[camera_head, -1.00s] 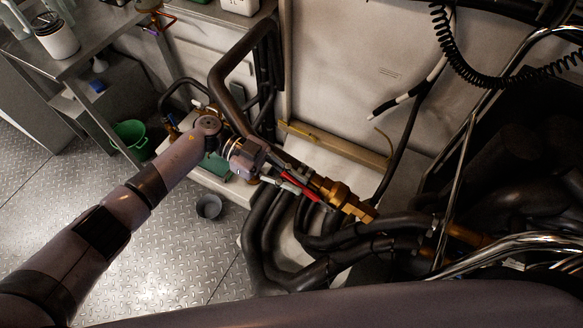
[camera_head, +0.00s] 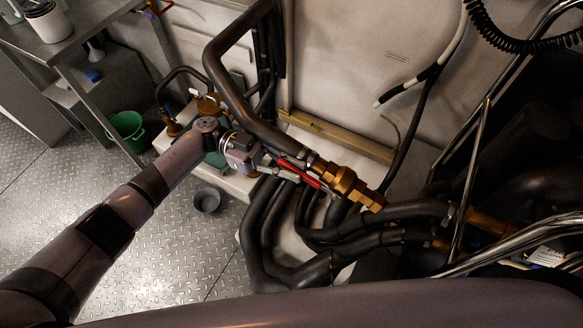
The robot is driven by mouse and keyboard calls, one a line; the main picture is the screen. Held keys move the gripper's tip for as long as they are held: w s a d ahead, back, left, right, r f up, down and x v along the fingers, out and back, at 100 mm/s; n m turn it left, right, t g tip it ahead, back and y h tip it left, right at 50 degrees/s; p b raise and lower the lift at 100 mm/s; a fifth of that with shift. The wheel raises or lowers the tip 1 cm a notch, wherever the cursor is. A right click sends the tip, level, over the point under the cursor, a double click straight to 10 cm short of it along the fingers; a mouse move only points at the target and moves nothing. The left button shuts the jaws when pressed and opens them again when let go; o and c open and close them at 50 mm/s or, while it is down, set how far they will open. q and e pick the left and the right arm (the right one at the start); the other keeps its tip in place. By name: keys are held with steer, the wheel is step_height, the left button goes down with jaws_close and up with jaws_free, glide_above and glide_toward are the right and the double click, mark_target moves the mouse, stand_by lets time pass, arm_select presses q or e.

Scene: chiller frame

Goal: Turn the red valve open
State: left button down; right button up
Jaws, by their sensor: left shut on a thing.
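The red valve handle (camera_head: 300,174) is a slim red lever beside a brass valve body (camera_head: 345,184) on a thick dark pipe. It lies nearly along the pipe, slanting down to the right. My left arm comes in from the left, and my left gripper (camera_head: 283,166) is shut on the red handle near its upper left end. The fingers partly hide that end of the handle. My right gripper is not in view.
Dark insulated hoses (camera_head: 262,230) curve below the valve. Chrome rails (camera_head: 480,170) stand at the right. A steel table (camera_head: 75,50) is at upper left.

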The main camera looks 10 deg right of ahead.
arm_select(q)
steer(key=c, duration=1.9)
jaws_free()
steer(key=shift+a+f, duration=0.1)
steer(key=shift+f, duration=0.35)
steer(key=shift+o, duration=0.9)
steer(key=shift+r, duration=0.15)
steer(key=v, duration=1.2)
steer(key=shift+r, duration=0.1)
